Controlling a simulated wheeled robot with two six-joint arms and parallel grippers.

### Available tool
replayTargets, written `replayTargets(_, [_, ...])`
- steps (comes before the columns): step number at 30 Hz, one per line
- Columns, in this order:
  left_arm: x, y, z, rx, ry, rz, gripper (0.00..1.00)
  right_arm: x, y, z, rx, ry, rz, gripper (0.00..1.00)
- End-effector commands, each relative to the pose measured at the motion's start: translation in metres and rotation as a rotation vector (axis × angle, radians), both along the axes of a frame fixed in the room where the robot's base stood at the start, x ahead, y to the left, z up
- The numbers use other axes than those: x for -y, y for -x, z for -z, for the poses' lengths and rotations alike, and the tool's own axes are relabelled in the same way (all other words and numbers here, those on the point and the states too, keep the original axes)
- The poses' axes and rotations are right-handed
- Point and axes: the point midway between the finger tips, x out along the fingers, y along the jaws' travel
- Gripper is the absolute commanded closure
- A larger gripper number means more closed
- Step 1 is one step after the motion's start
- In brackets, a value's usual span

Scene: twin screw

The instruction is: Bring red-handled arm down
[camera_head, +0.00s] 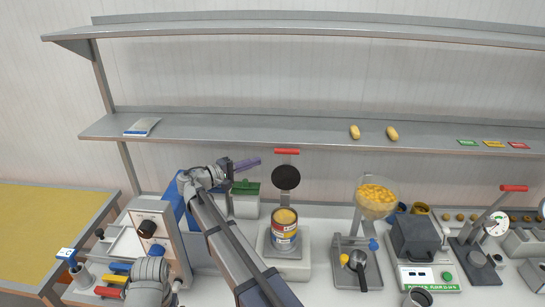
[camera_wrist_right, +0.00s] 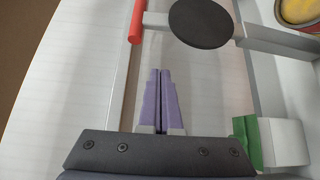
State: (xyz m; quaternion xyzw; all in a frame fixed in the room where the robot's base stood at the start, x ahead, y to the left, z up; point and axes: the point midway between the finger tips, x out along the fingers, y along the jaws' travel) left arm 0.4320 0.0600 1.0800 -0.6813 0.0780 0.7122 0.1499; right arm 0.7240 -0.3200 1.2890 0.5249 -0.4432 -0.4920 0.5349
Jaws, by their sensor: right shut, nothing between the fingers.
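A red-handled arm (camera_head: 286,152) stands raised at the back of the can station, with a round black disc (camera_head: 286,177) on it. Its red handle (camera_wrist_right: 135,22) and black disc (camera_wrist_right: 200,22) also show at the top of the right wrist view. Below the disc, an open can (camera_head: 284,230) with yellow contents sits on a pale base (camera_head: 284,266). My right gripper (camera_head: 258,160) is left of the raised arm, its purple fingers pointing toward it. The fingers (camera_wrist_right: 158,72) are together and empty, apart from the handle. My left gripper does not show.
A green-topped box (camera_head: 245,188) is just below my right gripper. A metal shelf (camera_head: 220,126) runs behind. A hopper of yellow pieces (camera_head: 375,196) stands to the right. Another red-handled lever (camera_head: 513,188) is at the far right.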

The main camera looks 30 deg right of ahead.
Motion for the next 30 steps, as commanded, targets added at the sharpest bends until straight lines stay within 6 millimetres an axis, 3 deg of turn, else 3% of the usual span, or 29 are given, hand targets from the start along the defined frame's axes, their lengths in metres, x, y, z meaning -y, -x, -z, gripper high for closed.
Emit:
replayTargets(7, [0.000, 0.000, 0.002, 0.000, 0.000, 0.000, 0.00, 0.024, -0.002, 0.002, 0.000, -0.001, 0.003, 1.00])
replayTargets(19, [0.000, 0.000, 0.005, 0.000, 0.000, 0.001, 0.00, 0.103, -0.013, 0.005, 0.000, -0.002, 0.002, 1.00])
replayTargets(24, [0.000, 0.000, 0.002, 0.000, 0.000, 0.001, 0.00, 0.086, 0.012, 0.003, 0.000, -0.001, -0.001, 1.00])
replayTargets(30, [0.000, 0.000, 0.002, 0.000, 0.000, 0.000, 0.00, 0.079, 0.021, 0.002, 0.000, -0.001, -0.001, 1.00])
